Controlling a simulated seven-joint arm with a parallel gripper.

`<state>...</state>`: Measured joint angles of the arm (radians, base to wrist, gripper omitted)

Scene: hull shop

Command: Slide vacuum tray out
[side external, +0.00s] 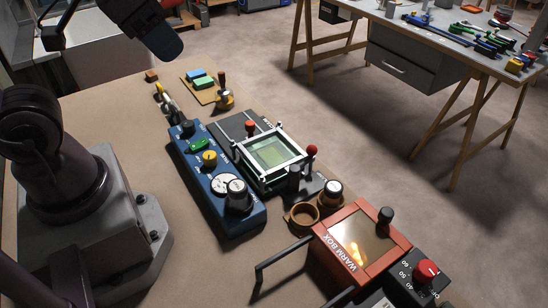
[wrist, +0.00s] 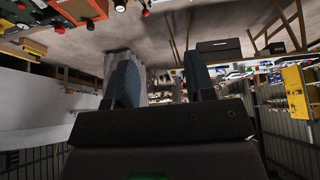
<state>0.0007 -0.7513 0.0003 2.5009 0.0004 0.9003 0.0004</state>
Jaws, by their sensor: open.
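A black-based unit with a white square frame (side external: 270,158) around a pale green panel stands mid-bench in the side view. It has a red-knobbed lever (side external: 312,152) at its right. In the side view my gripper (side external: 166,44) hangs high at the top left, beyond the bench's far end and well apart from the unit.
A blue control box (side external: 215,185) with knobs stands left of the framed unit. An orange warm box (side external: 362,240) with a black handle is at the near right. A brown ring (side external: 303,217) stands between. Green and blue blocks (side external: 203,80) lie on a board at the far end.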

